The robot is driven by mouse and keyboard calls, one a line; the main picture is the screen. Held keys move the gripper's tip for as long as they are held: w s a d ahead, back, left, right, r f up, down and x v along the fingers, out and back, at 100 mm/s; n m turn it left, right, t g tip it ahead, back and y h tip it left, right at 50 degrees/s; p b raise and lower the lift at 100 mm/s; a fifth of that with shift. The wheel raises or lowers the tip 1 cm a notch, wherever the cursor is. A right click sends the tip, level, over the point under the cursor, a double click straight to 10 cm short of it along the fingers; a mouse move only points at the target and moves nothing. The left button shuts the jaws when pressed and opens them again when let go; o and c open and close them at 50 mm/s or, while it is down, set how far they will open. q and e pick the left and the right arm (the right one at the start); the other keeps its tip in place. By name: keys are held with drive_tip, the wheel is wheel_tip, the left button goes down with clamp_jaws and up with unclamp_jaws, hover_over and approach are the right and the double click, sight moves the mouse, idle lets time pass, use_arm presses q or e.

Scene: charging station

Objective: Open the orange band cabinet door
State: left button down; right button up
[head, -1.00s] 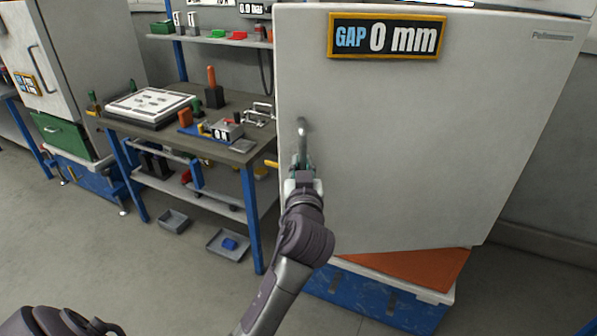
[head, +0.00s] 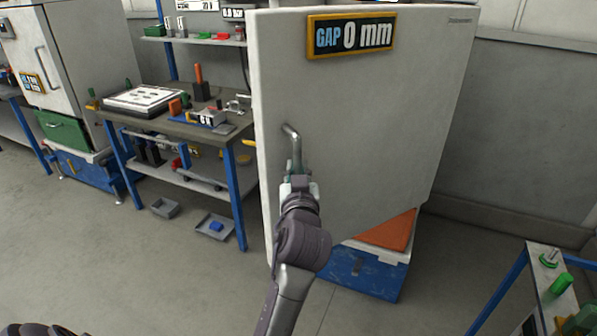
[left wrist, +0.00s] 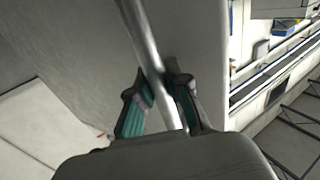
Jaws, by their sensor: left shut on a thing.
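The grey-white cabinet door (head: 380,120) fills the middle of the head view and carries a "GAP 0 mm" sign. Its left edge stands out past the blue base, so it looks partly open. A vertical metal bar handle (head: 296,152) is near that edge. My left gripper (head: 298,181) is shut on the handle's lower part. In the left wrist view the handle (left wrist: 140,35) runs between the two teal-padded fingers (left wrist: 158,88). An orange surface (head: 390,232) shows below the door at the right. My right gripper is not in view.
A workbench (head: 200,132) with tools stands left of the door, with grey trays (head: 215,227) on the floor beside it. Another cabinet (head: 45,75) is at far left. A blue-framed table (head: 540,285) is at lower right. The floor in front is mostly clear.

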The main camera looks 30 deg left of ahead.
use_arm(q)
drive_tip(key=shift+a, duration=0.2)
drive_tip(key=c, duration=1.4)
unclamp_jaws()
drive_tip(key=o, duration=0.3)
drive_tip(key=shift+s, duration=0.2)
drive_tip(key=shift+w+r, duration=0.1)
drive_tip(key=shift+r, duration=0.35)
approach(294, 117)
drive_tip(key=x, duration=0.5)
drive_tip(key=shift+a, duration=0.1)
